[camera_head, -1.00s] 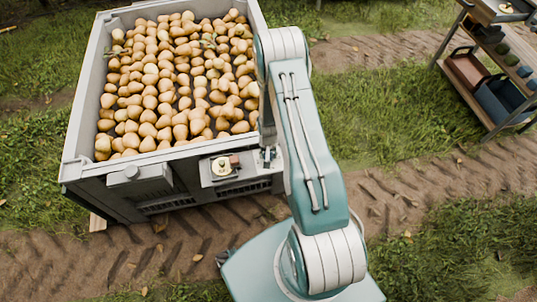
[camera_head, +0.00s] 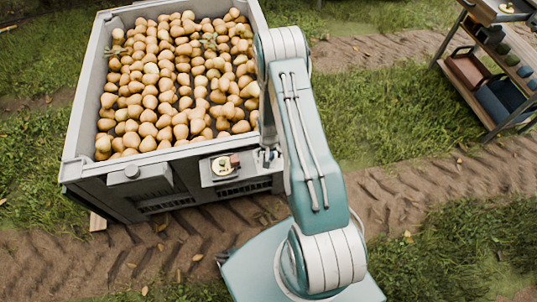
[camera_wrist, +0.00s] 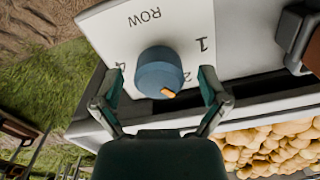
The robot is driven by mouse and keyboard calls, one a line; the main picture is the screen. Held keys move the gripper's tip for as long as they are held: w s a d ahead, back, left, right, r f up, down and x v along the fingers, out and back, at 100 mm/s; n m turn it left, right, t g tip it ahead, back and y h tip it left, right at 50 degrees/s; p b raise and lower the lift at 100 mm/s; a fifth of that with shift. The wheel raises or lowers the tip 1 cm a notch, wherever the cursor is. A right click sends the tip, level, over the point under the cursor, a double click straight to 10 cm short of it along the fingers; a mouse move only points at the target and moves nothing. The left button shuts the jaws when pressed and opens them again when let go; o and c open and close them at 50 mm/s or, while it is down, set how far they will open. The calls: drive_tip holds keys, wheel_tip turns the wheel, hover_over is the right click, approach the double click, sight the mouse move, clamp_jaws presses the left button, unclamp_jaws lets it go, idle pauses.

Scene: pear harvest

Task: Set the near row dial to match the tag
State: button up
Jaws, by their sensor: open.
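A blue round dial (camera_wrist: 160,72) with an orange pointer mark stands on a white plate (camera_wrist: 180,22) in the wrist view. The plate reads "ROW", upside down here, with 1, a partly covered 2 and a partly covered 4 showing around the dial. The orange mark is on the dial's lower edge, just below the 2; its exact setting I cannot tell. My gripper (camera_wrist: 161,84) is open, one finger on each side of the dial, with contact unclear. In the head view my arm hides the dial. I cannot make out the tag.
A grey crate (camera_head: 78,130) full of pears (camera_head: 175,80) stands at left in the head view. A shelf cart (camera_head: 462,40) with bins stands at upper right, beyond open grass.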

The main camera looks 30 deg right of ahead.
drive_tip(key=shift+r, duration=0.15)
wheel_tip(320, 180, up, 12)
drive_tip(key=shift+f, duration=0.2)
idle(0.5)
